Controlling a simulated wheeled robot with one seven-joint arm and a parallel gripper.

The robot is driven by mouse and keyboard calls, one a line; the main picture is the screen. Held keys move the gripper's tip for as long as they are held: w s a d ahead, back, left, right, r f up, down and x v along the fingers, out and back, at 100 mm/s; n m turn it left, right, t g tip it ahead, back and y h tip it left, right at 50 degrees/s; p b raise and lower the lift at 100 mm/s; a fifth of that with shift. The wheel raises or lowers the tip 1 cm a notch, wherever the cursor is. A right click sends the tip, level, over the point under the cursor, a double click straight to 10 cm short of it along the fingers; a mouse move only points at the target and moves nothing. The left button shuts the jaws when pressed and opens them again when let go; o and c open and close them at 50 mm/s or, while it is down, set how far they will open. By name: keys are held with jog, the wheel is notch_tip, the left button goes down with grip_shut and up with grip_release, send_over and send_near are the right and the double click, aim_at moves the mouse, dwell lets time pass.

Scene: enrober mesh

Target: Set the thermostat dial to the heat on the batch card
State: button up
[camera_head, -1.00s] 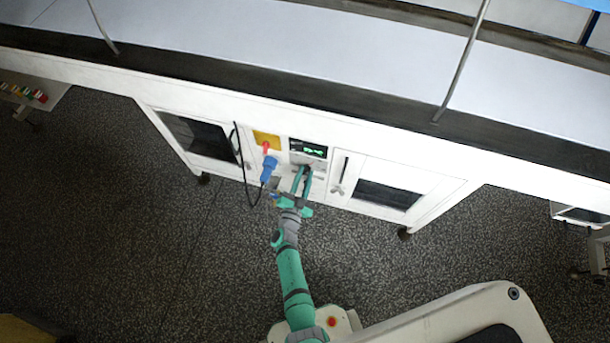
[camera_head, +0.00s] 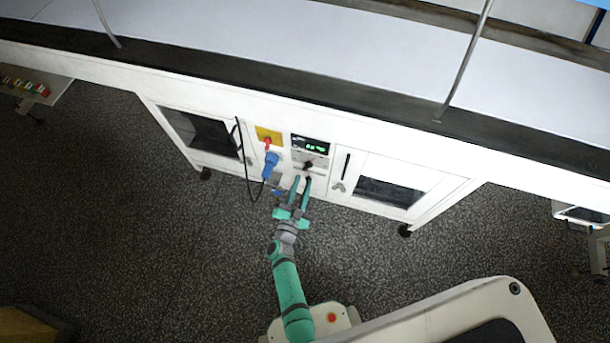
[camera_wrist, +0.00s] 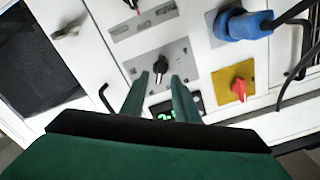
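The thermostat dial is a small black knob (camera_head: 309,165) on a grey plate under the lit display (camera_head: 311,146). In the wrist view the dial (camera_wrist: 161,66) stands just beyond my fingertips, its pointer roughly along the fingers. My gripper (camera_head: 302,180) is open and empty. Its two green fingers are parted, with the tips short of the dial and apart from it in the wrist view (camera_wrist: 159,76). The display shows green digits, too small to read, and is partly hidden by the fingers in the wrist view (camera_wrist: 165,115). I cannot make out a batch card.
Left of the dial are a red switch (camera_head: 267,141) on a yellow plate and a blue plug (camera_head: 270,162) with a black cable looping down. Cabinet doors with dark windows flank the panel; the right one has a handle (camera_head: 339,187). The floor in front is clear.

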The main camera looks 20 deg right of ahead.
jog(key=shift+v, duration=2.65)
jog(key=shift+s+a, duration=0.1)
jog(key=s+a+r+n+t+y, duration=0.1)
jog(key=s+a+r+n+y, duration=0.25)
jog(key=s+r, duration=0.35)
jog(key=s+a+r+n+t+y, duration=0.1)
jog(key=s+a+r+n+y, duration=0.3)
jog(key=s, duration=0.4)
jog(key=s+a+r+n+y, duration=0.1)
jog(key=s+r+n, duration=0.1)
jog(key=s+r, duration=0.3)
jog(key=s+r+n+g+y, duration=0.1)
jog(key=s+r+n, duration=0.2)
jog(key=r, duration=0.9)
jog(key=s, duration=0.3)
jog(key=shift+a+r+g, duration=0.25)
jog(key=shift+a+g, duration=0.05)
jog(key=shift+a, duration=0.1)
jog(key=shift+y, duration=0.25)
